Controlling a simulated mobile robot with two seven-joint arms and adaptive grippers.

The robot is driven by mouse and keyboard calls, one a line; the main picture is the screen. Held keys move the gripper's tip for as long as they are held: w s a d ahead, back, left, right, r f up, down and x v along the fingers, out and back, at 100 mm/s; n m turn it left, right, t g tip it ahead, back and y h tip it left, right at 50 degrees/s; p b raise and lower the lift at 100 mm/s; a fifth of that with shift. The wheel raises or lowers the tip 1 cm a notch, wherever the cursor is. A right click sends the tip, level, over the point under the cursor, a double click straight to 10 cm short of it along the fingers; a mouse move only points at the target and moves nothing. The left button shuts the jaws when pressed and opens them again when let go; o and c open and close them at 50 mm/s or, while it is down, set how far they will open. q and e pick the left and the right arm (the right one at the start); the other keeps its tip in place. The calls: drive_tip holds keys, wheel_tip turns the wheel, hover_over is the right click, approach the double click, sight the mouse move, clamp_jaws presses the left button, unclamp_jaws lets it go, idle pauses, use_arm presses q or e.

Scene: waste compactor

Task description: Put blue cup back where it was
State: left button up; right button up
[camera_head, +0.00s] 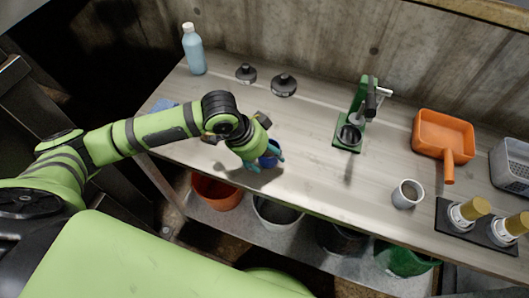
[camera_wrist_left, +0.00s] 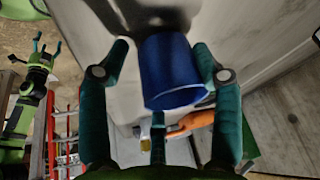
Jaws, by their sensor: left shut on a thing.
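The blue cup (camera_head: 268,159) is at the front edge of the workbench (camera_head: 310,185), left of the middle. My left gripper (camera_head: 265,160) is shut on it, with its arm reaching in from the left. In the left wrist view the blue cup (camera_wrist_left: 172,72) sits between the teal fingers of my left gripper (camera_wrist_left: 165,75). A shadow falls close by on the bench; I cannot tell whether the cup touches the top. My right gripper (camera_wrist_left: 37,48) shows at the left of the wrist view, its fingers spread and empty.
A grey cup (camera_head: 407,194), an orange dustpan (camera_head: 443,133) and a green press (camera_head: 350,125) stand to the right. A bottle (camera_head: 194,50) and two dark weights (camera_head: 284,85) are at the back. Buckets (camera_head: 278,213) sit below. The bench middle is clear.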

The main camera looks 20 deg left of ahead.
use_arm(q)
drive_tip(key=shift+s+f, duration=0.15)
drive_tip(key=shift+f, duration=0.35)
drive_tip(key=o, duration=1.6)
drive_tip(key=shift+f, duration=0.1)
drive_tip(key=shift+c, duration=0.2)
drive_tip(key=shift+w+f, duration=0.1)
drive_tip(key=shift+w, duration=0.1)
drive_tip(key=shift+s, duration=0.1)
drive_tip(key=shift+r, duration=0.2)
drive_tip(key=v, duration=1.1)
drive_tip(key=shift+s+a+r, duration=0.15)
drive_tip(key=shift+s+r, duration=0.05)
drive_tip(key=shift+r, duration=0.15)
